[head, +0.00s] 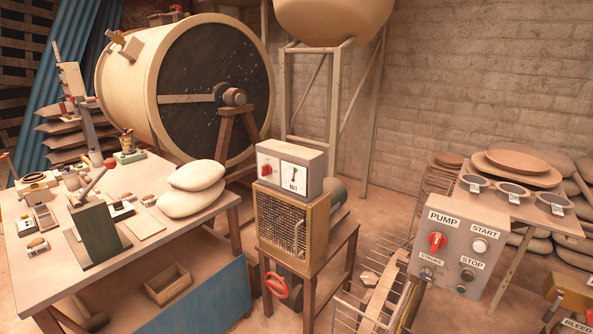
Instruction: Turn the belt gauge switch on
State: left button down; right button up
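A grey box (312,166) stands on top of a mesh-fronted cage in the middle of the head view. A red rotary switch (266,170) sits on the left of its front face. I cannot tell which way the switch is turned. Neither of my grippers shows in this view, and nothing is seen touching the box.
A wooden table (222,205) with tools and pale sacks stands left of the cage (292,226). A red handwheel (277,286) is low in front. A grey PUMP panel (457,248) stands at right. A large drum (185,88) is behind.

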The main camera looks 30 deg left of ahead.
aim_at(266, 169)
jog(key=u, duration=1.3)
